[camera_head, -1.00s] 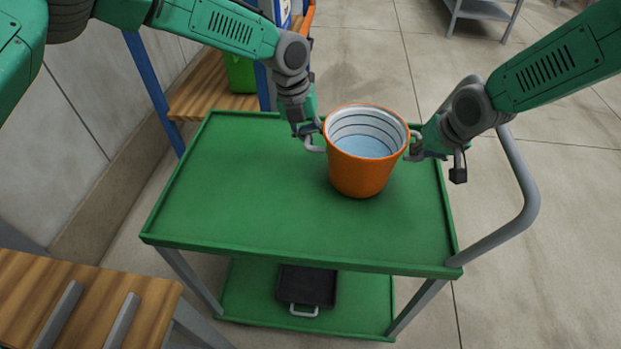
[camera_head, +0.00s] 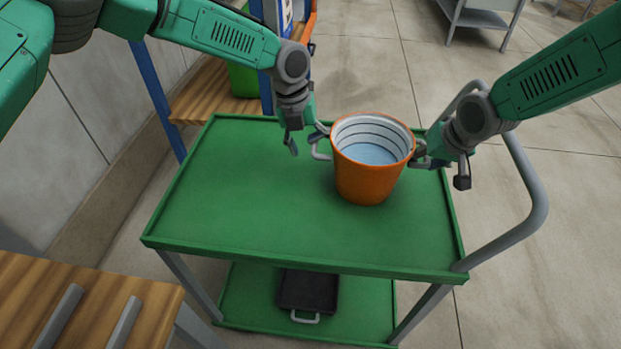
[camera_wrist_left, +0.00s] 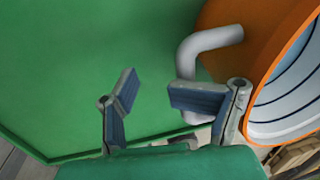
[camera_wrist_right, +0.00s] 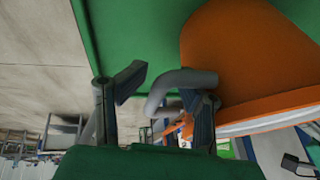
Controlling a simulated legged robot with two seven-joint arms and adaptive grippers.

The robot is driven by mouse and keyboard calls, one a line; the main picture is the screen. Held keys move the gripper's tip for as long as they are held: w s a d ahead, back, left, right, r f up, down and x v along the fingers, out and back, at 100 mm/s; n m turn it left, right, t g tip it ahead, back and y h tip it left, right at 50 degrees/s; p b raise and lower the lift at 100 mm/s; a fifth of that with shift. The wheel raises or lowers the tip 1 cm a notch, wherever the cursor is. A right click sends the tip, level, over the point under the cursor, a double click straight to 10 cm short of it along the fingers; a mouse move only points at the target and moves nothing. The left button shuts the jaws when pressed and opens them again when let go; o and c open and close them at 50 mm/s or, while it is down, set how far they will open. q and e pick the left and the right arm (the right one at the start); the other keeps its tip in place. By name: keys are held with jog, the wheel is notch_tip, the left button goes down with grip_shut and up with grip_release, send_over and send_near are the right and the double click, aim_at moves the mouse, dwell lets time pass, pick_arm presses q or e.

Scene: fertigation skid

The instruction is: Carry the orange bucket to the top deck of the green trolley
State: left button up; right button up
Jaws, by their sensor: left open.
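The orange bucket (camera_head: 366,182) stands upright on the green top deck of the trolley (camera_head: 230,210), toward its right side. It has a pale ringed inside with a light blue bottom and a grey handle at each side. My right gripper (camera_wrist_right: 165,88) is at the right handle (camera_wrist_right: 180,79). Its fingers are apart, with the handle's bent end in the gap between them. The bucket's underside is hidden.
The trolley's grey push handle (camera_head: 535,195) rises at the right, close to my right arm. A black tray (camera_head: 308,291) lies on the lower deck. The deck left of the bucket is clear.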

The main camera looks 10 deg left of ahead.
pick_arm(q)
jog(key=shift+o, duration=0.6)
jog(key=shift+s+d+r, duration=0.15)
jog(key=shift+s+d, duration=0.05)
jog(key=shift+d, duration=0.5)
pick_arm(e)
jog(key=shift+s+a+f, duration=0.15)
jog(key=shift+s+a, duration=0.2)
jog(key=shift+a, duration=0.4)
pick_arm(q)
jog(key=shift+r, duration=0.2)
jog(key=a+r, duration=0.3)
jog(key=r, duration=0.4)
jog(key=shift+w, duration=0.15)
pick_arm(e)
jog(key=shift+w+d, duration=0.25)
jog(key=shift+d, duration=0.1)
